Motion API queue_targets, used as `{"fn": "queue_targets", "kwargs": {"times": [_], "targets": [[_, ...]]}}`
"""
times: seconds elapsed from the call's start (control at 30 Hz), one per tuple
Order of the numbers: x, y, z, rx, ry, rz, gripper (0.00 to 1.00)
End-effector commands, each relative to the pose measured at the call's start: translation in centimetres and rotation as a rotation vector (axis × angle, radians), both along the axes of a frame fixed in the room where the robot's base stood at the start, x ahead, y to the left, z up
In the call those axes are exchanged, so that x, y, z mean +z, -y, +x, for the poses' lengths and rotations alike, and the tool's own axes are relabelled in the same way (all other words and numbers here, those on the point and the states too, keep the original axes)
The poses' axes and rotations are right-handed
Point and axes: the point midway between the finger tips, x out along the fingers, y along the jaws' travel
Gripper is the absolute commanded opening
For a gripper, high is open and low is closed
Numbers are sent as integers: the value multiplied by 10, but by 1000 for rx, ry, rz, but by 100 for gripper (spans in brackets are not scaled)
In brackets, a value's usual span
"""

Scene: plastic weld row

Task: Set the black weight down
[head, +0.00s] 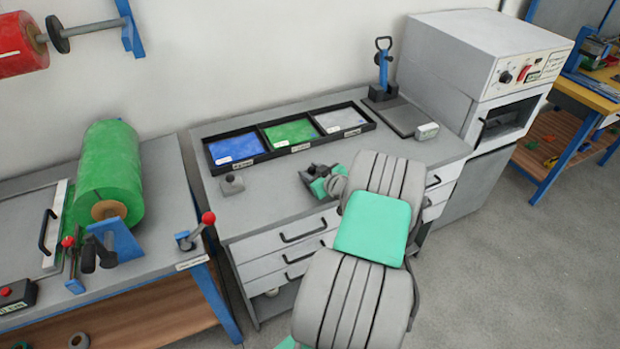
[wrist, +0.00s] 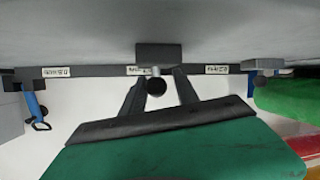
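The black weight (wrist: 159,54) is a dark block with a stem and a round knob. In the wrist view, which is upside down, its base appears to rest on the grey bench top (head: 274,205). My gripper (wrist: 161,78) is at its knob, with one finger on each side. The fingers stand apart, and a gap shows between the knob and the right-hand finger. In the head view my gripper (head: 316,172) is low over the bench front, and the weight is partly hidden there by the fingers and wrist.
A similar small knobbed block (head: 232,185) stands to the left on the bench. Behind is a black tray (head: 262,157) with blue, green and grey compartments. A clamp stand (head: 382,92) and a grey plate (head: 405,116) are at the back right. Bench between the blocks is clear.

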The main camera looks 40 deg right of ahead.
Motion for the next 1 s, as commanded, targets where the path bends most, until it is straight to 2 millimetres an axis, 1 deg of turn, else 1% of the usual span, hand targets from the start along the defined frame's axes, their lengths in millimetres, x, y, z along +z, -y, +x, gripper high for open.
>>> {"fn": "queue_targets", "kwargs": {"times": [0.03, 0.07, 0.4, 1.0], "targets": [[0, 1, 0, -1, 0, -1, 30], [0, 1, 0, -1, 0, -2, 28], [0, 0, 0, 0, -1, 0, 0], [-1, -1, 0, 2, -2, 3, 0]]}}
